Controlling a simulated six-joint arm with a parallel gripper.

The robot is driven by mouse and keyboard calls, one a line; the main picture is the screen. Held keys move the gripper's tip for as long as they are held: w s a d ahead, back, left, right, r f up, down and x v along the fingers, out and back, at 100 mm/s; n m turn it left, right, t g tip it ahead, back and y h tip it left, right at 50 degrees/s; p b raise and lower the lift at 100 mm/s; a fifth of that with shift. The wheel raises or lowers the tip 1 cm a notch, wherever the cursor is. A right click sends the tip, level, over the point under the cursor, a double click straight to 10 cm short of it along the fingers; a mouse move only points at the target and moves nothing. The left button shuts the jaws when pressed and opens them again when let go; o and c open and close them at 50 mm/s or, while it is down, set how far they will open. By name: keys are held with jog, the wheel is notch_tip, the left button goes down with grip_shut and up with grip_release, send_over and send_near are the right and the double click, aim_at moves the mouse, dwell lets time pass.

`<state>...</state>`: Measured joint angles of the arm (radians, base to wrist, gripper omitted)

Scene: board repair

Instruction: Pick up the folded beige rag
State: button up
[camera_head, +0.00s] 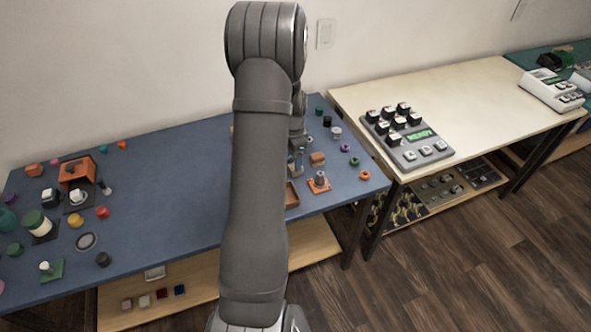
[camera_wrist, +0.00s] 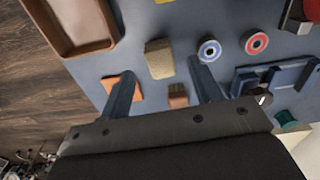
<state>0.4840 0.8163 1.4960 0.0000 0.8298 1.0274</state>
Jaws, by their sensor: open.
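The folded beige rag (camera_wrist: 160,58) looks like a small tan block in the wrist view, lying on the blue table top near the picture's middle. My gripper (camera_wrist: 160,66) is open and empty. Its two fingers stand apart, with the rag between and slightly beyond the fingertips in the picture. Neither finger appears to touch it; the height above the table is hard to judge. In the head view my arm hides part of the table, and I cannot clearly pick out the rag there.
A brown tray (camera_wrist: 78,45) lies left of the rag. A small brown block (camera_wrist: 178,96) sits between the fingers, nearer the palm. A blue-ringed roll (camera_wrist: 209,50) and a red-ringed roll (camera_wrist: 256,43) lie to the right. A blue fixture (camera_wrist: 290,77) stands farther right.

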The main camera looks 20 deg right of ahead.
jog(key=f, duration=0.5)
jog(key=shift+d, duration=0.4)
jog(key=c, duration=1)
jog(key=shift+c, duration=0.3)
jog(key=shift+r, duration=0.15)
jog(key=shift+r, duration=0.6)
notch_tip(320, 180, up, 3)
jog(key=s+d+r, duration=0.6)
jog(key=s, duration=0.4)
jog(key=shift+r, duration=0.3)
